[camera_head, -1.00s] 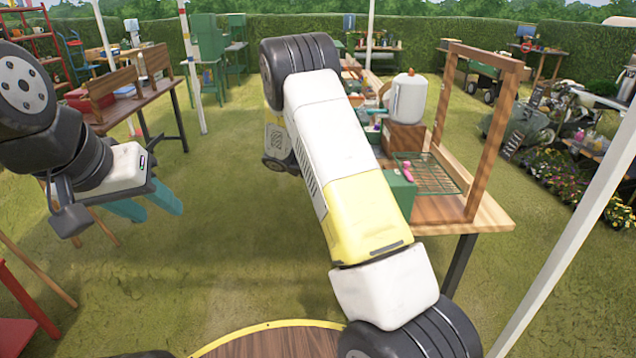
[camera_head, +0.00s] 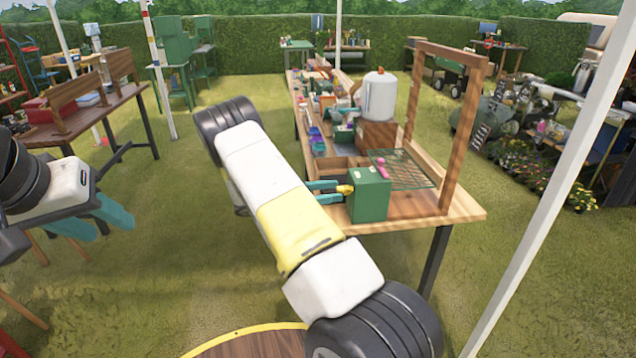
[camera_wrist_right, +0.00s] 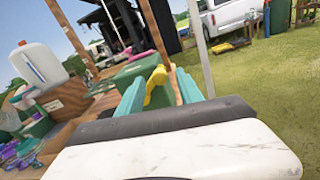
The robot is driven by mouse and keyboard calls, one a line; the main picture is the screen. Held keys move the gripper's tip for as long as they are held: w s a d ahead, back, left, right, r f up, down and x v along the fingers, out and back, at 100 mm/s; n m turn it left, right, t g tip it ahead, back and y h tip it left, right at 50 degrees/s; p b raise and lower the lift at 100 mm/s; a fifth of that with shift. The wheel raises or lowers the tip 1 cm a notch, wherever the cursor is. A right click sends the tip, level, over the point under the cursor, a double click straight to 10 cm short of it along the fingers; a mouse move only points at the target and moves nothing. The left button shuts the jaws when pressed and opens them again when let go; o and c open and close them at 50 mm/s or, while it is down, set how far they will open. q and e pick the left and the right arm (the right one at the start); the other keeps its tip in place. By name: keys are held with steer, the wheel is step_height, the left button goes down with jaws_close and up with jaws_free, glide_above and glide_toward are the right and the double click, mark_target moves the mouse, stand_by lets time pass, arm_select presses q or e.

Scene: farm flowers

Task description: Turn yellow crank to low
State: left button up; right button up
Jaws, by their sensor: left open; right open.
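The yellow crank (camera_head: 346,190) sticks out of the left side of a green box (camera_head: 371,194) on the wooden table. My right gripper (camera_head: 335,191) is open at the crank, with its teal fingers pointing at the box. In the right wrist view, the crank (camera_wrist_right: 155,84) stands between the two open fingers of the right gripper (camera_wrist_right: 160,79), with the green box (camera_wrist_right: 133,70) behind it. I cannot tell whether a finger touches the crank. My left gripper (camera_head: 112,232) is open and empty over the grass at the far left.
The wooden table (camera_head: 420,207) carries a wire rack (camera_head: 405,170), a pink item (camera_head: 381,167), a white container (camera_head: 379,97) and several small items. A wooden post frame (camera_head: 428,130) rises at its right. A white pole (camera_head: 555,185) stands nearer. Grass lies open left of the table.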

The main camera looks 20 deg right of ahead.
steer(key=shift+s+d, duration=0.15)
steer(key=shift+d, duration=0.55)
steer(key=shift+s+d, duration=0.1)
steer(key=shift+d, duration=0.6)
jaws_close()
stand_by(0.4)
